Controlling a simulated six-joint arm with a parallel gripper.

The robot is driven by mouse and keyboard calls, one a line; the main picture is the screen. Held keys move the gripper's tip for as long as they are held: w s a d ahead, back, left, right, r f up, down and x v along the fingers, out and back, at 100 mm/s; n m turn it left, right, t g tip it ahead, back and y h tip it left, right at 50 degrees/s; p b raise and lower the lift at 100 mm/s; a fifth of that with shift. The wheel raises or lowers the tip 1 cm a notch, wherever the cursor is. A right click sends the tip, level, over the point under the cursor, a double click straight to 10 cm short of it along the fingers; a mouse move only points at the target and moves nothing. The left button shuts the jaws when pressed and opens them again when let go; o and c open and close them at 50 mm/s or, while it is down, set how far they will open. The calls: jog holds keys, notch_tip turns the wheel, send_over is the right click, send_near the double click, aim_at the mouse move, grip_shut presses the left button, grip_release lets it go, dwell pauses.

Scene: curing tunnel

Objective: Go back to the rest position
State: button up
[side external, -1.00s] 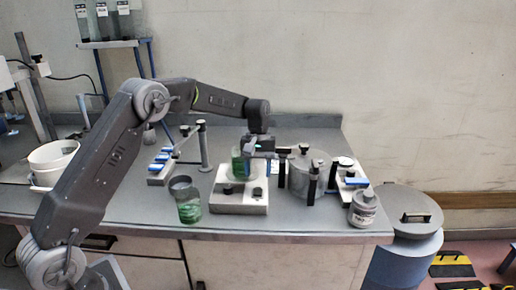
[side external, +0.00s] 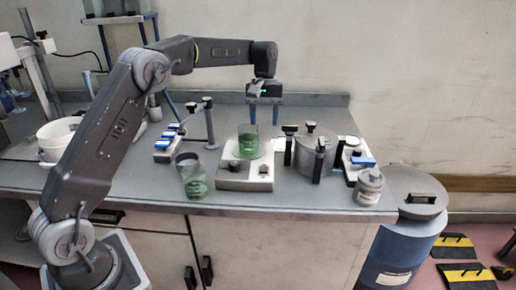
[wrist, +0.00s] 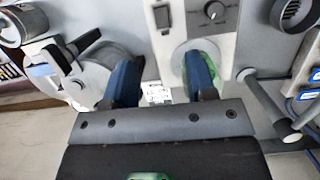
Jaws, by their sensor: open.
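My gripper (side external: 264,120) is raised above the bench, open, with its two blue fingers pointing down and nothing between them. It is just above and slightly right of a glass beaker of green liquid (side external: 248,146), which stands upright on the plate of a white stirrer unit (side external: 232,179). In the wrist view, the open fingers of my gripper (wrist: 162,85) hang over the bench. The right finger hides most of the beaker there, and the stirrer's front with its knob (wrist: 213,12) shows beyond it.
A second green beaker (side external: 195,186) is at the front left. A post stand (side external: 210,128) rises behind it. Space above the bench is mostly free.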

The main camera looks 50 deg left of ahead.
jog(key=s+d+r+m+t, duration=0.1)
jog(key=s+d+r, duration=0.15)
jog(key=s, duration=0.25)
jog(key=s+d+r+m+t+y, duration=0.1)
jog(key=s+d+r+m+t, duration=0.1)
jog(key=s+r, duration=0.25)
jog(key=s+d+r+m+t, duration=0.1)
jog(key=s+d+r, duration=0.15)
jog(key=s, duration=0.25)
jog(key=s+d+f+m+t, duration=0.1)
jog(key=s+f+m, duration=0.1)
jog(key=s, duration=0.6)
jog(key=s+d+f+m+t+y, duration=0.1)
jog(key=s+f+m+t, duration=0.1)
jog(key=s, duration=0.7)
jog(key=shift+s+d+f+m+t, duration=0.3)
jog(key=shift+d+f+m, duration=0.1)
jog(key=shift+f, duration=0.1)
jog(key=shift+w, duration=0.1)
